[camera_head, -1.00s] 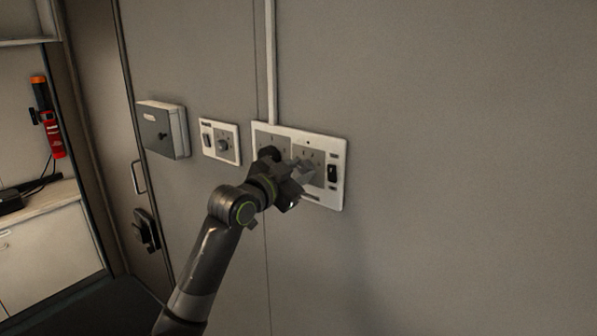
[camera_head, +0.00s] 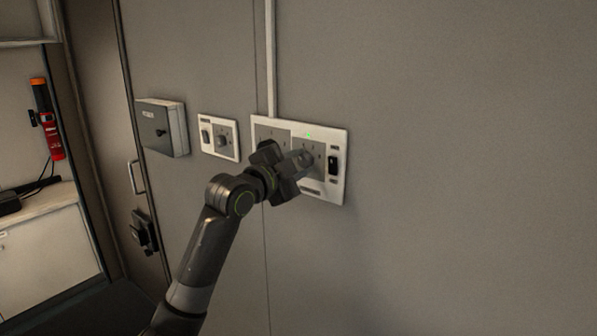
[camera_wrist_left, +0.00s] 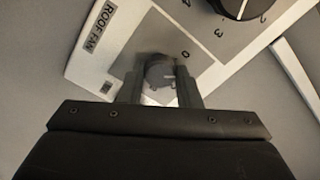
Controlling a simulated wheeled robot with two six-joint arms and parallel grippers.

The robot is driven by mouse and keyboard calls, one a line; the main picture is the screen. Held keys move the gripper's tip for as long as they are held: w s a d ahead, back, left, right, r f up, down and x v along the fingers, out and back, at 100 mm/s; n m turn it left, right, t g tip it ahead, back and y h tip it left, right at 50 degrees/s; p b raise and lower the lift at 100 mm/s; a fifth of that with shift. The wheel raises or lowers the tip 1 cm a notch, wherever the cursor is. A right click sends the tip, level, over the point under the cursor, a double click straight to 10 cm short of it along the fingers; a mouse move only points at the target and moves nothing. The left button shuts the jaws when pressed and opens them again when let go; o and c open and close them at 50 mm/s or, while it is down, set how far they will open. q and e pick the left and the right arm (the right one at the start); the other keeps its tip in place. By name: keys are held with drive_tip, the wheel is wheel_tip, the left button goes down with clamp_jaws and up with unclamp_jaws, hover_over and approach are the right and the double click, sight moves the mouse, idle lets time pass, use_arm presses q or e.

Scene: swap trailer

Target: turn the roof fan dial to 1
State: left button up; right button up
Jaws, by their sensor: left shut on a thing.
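The roof fan panel (camera_head: 338,140) is a white plate on the grey wall with two grey dial plates. In the left wrist view its white border carries the label ROOF FAN (camera_wrist_left: 103,25). My left gripper (camera_head: 303,160) reaches the right dial plate. In the left wrist view the fingers of my left gripper (camera_wrist_left: 160,85) are shut on a round grey dial (camera_wrist_left: 158,70), one finger on each side. A 0 mark shows beside this dial; its pointer is hard to make out. A small green light (camera_head: 308,135) is lit above it. My right gripper is not in view.
A second, black dial (camera_wrist_left: 240,7) with a white pointer and number marks sits on the panel. A black rocker switch (camera_head: 333,165) is at the panel's right. A smaller switch plate (camera_head: 220,152) and a grey box (camera_head: 163,128) are to the left. The wall at right is bare.

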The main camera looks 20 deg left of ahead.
use_arm(q)
drive_tip(key=shift+f+m+b, duration=0.1)
drive_tip(key=shift+m+b, duration=0.5)
drive_tip(key=shift+m, duration=0.8)
drive_tip(key=o, duration=1)
drive_tip(key=shift+c, duration=0.2)
drive_tip(key=shift+s+a+b, duration=0.25)
drive_tip(key=shift+s+b, duration=0.1)
drive_tip(key=shift+s, duration=0.25)
drive_tip(key=b+v, duration=0.3)
drive_tip(key=v, duration=1.3)
drive_tip(key=shift+b, duration=0.35)
